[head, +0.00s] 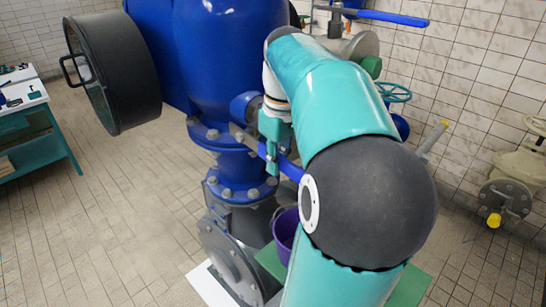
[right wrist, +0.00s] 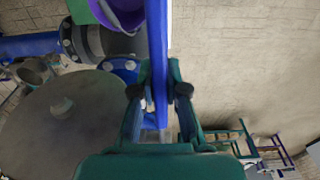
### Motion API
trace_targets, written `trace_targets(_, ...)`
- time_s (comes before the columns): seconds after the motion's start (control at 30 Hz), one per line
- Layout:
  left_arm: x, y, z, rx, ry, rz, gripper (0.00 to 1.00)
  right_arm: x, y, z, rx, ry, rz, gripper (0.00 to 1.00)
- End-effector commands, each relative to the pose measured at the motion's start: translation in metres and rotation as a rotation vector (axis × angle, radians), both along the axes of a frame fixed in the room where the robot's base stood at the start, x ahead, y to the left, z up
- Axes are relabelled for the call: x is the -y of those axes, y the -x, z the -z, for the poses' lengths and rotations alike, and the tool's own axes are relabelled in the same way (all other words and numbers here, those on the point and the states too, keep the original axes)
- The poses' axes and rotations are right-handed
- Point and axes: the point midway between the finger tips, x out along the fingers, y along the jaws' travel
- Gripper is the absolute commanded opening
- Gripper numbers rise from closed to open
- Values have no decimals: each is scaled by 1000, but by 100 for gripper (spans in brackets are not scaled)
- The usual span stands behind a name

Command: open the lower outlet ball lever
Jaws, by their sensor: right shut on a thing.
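The lower ball lever is a blue bar (head: 290,169) beside the flanged foot of the big blue pump body. It slants down to the right in the head view, and its far part passes behind my arm. My right gripper (head: 271,152) is shut on this lever. In the right wrist view the lever (right wrist: 157,45) runs upright between the two dark fingers of the gripper (right wrist: 158,95). The valve body behind the lever is partly hidden by my gripper. My left gripper shows in neither view.
A purple bucket (head: 285,230) stands below the lever on a green surface (head: 410,287). Another blue lever (head: 375,16) sits higher up. A teal handwheel (head: 394,92) and a beige valve (head: 505,185) are on the right. A workbench (head: 38,135) stands left; tiled floor between is clear.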

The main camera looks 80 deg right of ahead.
Motion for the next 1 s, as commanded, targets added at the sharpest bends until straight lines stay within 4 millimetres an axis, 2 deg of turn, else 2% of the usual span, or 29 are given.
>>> trace_targets(0.03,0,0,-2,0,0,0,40,3,-2,-6,-11,0,-5,0)
trace_targets(0.3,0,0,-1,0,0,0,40,2,1,-14,-75,-43,4,0)
trace_targets(0.73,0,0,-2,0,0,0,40,2,4,-16,-89,-48,8,0)
trace_targets(0.77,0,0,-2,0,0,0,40,2,4,-16,-89,-47,8,14)
trace_targets(0.9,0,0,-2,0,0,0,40,2,4,-15,-90,-50,9,38)
trace_targets(1.0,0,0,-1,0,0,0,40,2,4,-14,-90,-53,9,39)
